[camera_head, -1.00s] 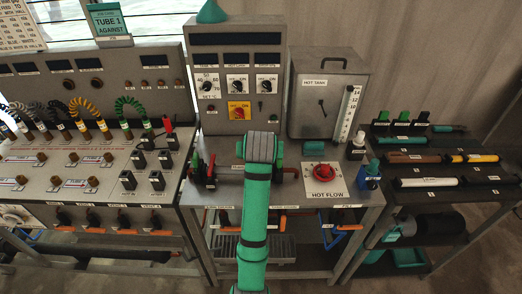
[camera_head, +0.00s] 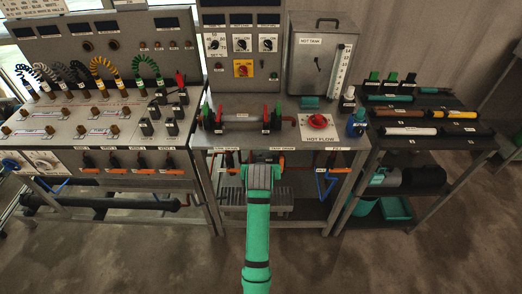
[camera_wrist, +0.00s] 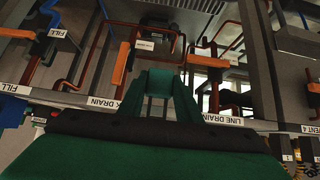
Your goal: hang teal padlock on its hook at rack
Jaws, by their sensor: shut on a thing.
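My gripper (camera_wrist: 160,95) shows from behind in the wrist view, shut on a teal piece that I take to be the teal padlock (camera_wrist: 159,82); its shape is mostly hidden. Beyond it are labels reading LINE DRAIN and FILL, with pipes and orange handles. In the head view my green arm reaches toward the front of the middle bench, and its own links hide the gripper and padlock. I cannot pick out the rack or the padlock's hook with certainty in either view.
The middle bench (camera_head: 338,141) carries a clear tube (camera_head: 243,120), a red HOT FLOW knob (camera_head: 318,121) and a blue bottle (camera_head: 356,124). A hot tank (camera_head: 313,60) stands behind. A dark shelf unit (camera_head: 440,116) holds several tools at right. The foreground floor is open.

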